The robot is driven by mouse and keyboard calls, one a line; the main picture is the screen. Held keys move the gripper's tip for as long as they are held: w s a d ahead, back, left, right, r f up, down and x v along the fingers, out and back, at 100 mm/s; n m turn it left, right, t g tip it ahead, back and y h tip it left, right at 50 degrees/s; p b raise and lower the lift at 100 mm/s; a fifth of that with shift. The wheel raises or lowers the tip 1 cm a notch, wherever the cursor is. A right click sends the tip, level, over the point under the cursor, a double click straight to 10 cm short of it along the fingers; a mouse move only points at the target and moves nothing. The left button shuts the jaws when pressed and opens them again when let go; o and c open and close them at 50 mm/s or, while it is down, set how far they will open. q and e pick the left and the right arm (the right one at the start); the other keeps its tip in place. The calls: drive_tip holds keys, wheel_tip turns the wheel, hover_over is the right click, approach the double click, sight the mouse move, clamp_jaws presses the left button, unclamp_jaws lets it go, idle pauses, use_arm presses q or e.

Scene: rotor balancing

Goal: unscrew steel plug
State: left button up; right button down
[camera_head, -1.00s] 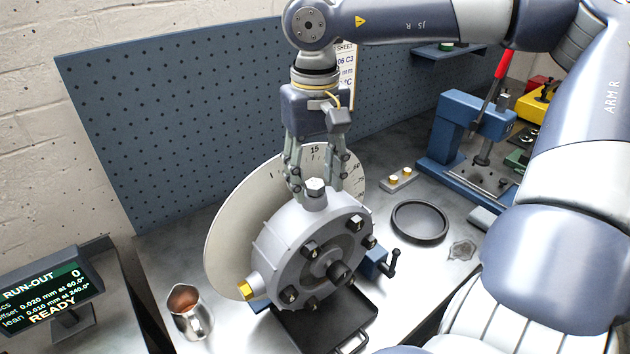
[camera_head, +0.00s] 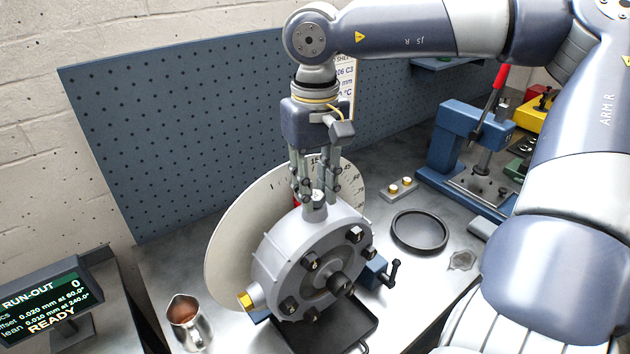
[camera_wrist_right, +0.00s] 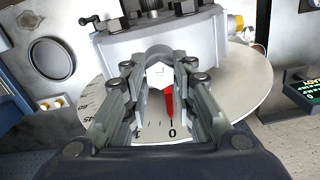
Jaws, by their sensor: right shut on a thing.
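The steel plug (camera_wrist_right: 160,74) is a bright hex head at the top of the grey rotor housing (camera_head: 300,255). My right gripper (camera_head: 316,198) comes down from above and is shut on the plug, with a finger on each side of it. In the head view the fingers hide most of the plug. The wrist view shows the right gripper (camera_wrist_right: 160,82) around the hex head, with a red pointer just beyond it over the dial. My left gripper is in neither view.
A pale graduated disc (camera_head: 228,238) stands behind the housing. A brass plug (camera_head: 246,300) sits at its lower left. A black tray (camera_head: 330,325) lies below, a copper-filled jug (camera_head: 187,320) at the left, a round black dish (camera_head: 420,231) at the right. A blue press (camera_head: 460,140) stands farther back.

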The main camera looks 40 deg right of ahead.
drive_tip(key=n+p, duration=0.1)
drive_tip(key=n, duration=0.3)
drive_tip(key=shift+r, duration=0.1)
drive_tip(key=shift+n, duration=0.3)
drive_tip(key=shift+r+p, duration=0.75)
drive_tip(key=shift+r, duration=0.2)
drive_tip(key=shift+r, duration=0.1)
wheel_tip(320, 180, up, 5)
drive_tip(key=p, duration=0.4)
